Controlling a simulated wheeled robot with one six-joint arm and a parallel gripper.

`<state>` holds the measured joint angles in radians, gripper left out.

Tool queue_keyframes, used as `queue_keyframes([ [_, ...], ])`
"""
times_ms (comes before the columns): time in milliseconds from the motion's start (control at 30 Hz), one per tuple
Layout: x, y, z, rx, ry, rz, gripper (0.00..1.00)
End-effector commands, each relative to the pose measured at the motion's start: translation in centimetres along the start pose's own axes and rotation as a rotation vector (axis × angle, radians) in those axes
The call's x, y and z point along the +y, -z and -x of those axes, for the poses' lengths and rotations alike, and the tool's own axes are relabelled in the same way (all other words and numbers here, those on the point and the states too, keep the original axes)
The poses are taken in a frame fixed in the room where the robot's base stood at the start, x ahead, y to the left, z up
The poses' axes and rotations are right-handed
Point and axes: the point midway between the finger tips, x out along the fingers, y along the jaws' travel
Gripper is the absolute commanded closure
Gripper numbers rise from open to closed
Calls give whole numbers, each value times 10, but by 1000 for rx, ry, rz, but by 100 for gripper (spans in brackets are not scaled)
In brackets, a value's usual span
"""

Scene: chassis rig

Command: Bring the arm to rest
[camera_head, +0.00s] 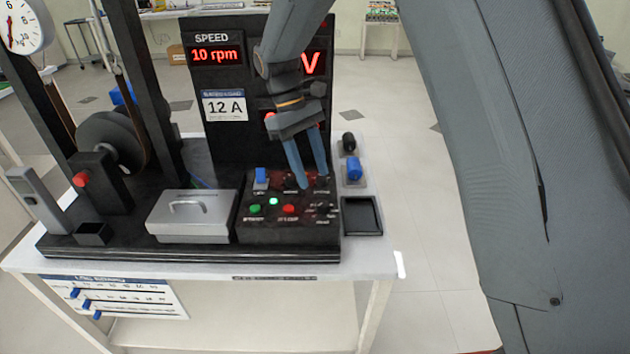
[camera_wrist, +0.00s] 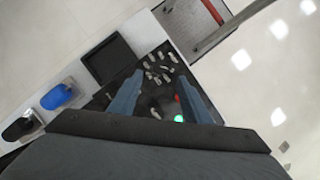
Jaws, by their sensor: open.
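My gripper (camera_head: 308,183) is open, its two blue-grey fingers pointing down over the right part of the black control panel (camera_head: 246,231). The fingertips overlap the knobs at the back of the panel in the head view; I cannot tell whether they touch. In the wrist view the open fingers (camera_wrist: 160,92) stand apart above the panel, with a lit green light (camera_wrist: 179,118) by the right finger. The panel has a blue switch (camera_head: 261,176), a green button (camera_head: 255,209) and a red button (camera_head: 289,209). Nothing is seen held between the fingers.
A black display board (camera_head: 226,140) stands behind the gripper, reading 10 rpm and 12 A. A grey lidded box (camera_head: 190,218) sits left of the panel. A black tray (camera_head: 362,216), a blue object (camera_head: 354,168) and a black object (camera_head: 348,142) lie to its right. A wheel (camera_head: 108,140) stands at left.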

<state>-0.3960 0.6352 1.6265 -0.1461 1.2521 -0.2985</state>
Motion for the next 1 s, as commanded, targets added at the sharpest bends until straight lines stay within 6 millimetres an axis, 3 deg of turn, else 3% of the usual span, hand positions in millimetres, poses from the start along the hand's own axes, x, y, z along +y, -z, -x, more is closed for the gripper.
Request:
queue_keyframes([
  [300, 0, -1, 1, 1, 1, -2, 56],
  [433, 7, -16, -3, 33, 11, -47, 56],
  [567, 18, -55, -18, 114, 36, -162, 56],
  [700, 24, -108, -42, 229, 67, -335, 56],
  [900, 18, -178, -78, 376, 97, -581, 56],
  [1000, 11, -203, -93, 427, 105, -675, 56],
])
